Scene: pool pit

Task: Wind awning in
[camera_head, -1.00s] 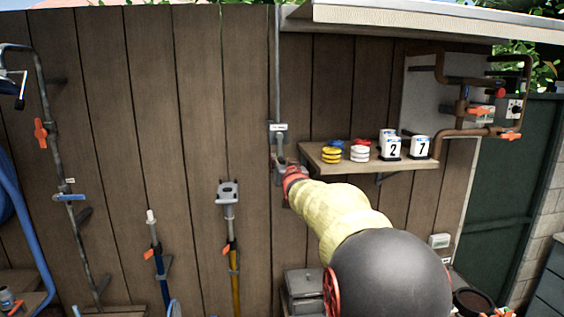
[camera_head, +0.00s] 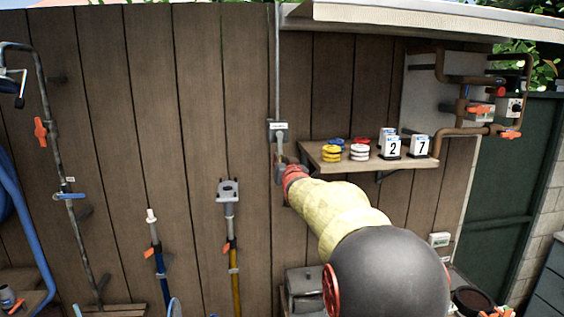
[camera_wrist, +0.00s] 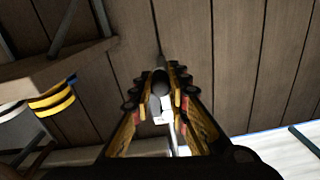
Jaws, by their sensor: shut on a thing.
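The awning winder is a small grey box with a white label (camera_head: 278,126) on the wooden wall, below a thin vertical pipe. A grey crank arm (camera_head: 282,150) hangs down from it. My gripper (camera_head: 280,172) is at the crank's lower end. In the wrist view my gripper (camera_wrist: 161,92) is shut on the crank's dark round handle (camera_wrist: 160,82), with a finger on each side. The fingers partly hide the handle. A pale canopy edge (camera_head: 430,17) runs along the top right; I cannot tell whether it is the awning.
Pipes with valves (camera_head: 465,100) are at the far right. Poles (camera_head: 230,240) stand on the wall to the lower left.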

